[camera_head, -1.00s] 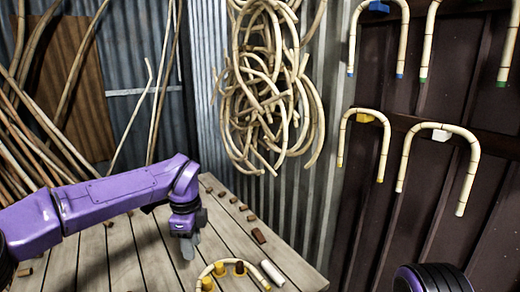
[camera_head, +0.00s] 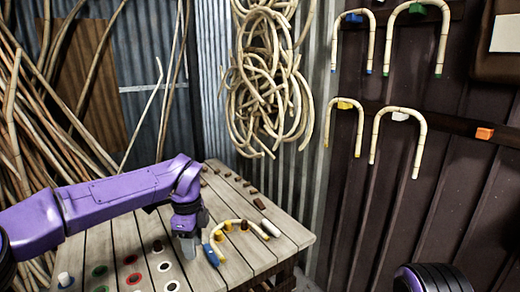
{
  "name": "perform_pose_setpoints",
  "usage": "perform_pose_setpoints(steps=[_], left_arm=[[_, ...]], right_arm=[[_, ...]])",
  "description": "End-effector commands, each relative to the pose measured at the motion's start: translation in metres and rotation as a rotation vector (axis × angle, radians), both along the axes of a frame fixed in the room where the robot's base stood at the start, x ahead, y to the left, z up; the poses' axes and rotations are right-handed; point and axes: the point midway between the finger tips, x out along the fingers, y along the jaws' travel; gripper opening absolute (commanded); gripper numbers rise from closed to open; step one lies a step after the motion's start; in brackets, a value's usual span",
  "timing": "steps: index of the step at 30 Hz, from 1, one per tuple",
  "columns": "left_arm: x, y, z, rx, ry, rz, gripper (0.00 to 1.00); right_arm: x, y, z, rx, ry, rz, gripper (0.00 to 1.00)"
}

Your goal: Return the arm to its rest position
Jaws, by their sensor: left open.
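My left arm comes in from the left, purple. Its gripper (camera_head: 188,248) points down over the plank table, open, with nothing seen between its fingers. A bent rattan piece (camera_head: 219,226) lies curved around several yellow and brown pegs on the table, just right of the gripper. A blue piece (camera_head: 211,254) is at its near left end, close beside the fingers; I cannot tell whether they touch. My right gripper is out of view; only a dark round part of mine with purple shows at the bottom right.
The table (camera_head: 120,240) has coloured rings and small pegs at its near left. A pale cylinder (camera_head: 271,227) lies near its right edge. Several bent rattan hoops (camera_head: 420,150) hang on the dark wall. A rattan coil bundle (camera_head: 268,75) hangs behind, and long poles lean at left.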

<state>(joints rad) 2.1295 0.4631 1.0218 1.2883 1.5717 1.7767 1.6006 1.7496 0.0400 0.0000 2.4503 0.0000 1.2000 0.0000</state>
Motion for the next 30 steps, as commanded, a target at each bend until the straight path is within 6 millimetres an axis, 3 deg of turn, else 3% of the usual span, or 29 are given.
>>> perform_pose_setpoints(steps=[8, 14, 17, 23, 26, 27, 29, 30], left_arm=[[0.014, 0.004, -0.002, 0.064, -0.075, -0.282, 0.40], [0.021, 0.020, -0.029, 0.289, -0.119, -0.685, 0.40], [0.021, 0.030, -0.065, 0.483, -0.086, -1.011, 0.40], [-0.007, 0.041, -0.171, 0.852, 0.157, -1.817, 0.40], [-0.046, 0.043, -0.242, 0.981, 0.355, -2.314, 0.40], [-0.068, 0.045, -0.271, 1.008, 0.441, -2.523, 0.40], [-0.105, 0.048, -0.312, 1.017, 0.553, -2.818, 0.40], [-0.132, 0.052, -0.336, -0.948, -0.586, 2.847, 0.40]], right_arm=[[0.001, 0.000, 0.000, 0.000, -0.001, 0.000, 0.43], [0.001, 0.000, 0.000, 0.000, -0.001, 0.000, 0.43], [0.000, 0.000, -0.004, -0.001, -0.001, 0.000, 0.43], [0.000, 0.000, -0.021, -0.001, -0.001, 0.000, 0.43], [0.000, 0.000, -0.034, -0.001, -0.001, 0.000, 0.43], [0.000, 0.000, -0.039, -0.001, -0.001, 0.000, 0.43], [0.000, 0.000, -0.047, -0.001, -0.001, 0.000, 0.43], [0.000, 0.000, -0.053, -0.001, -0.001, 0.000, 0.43]])
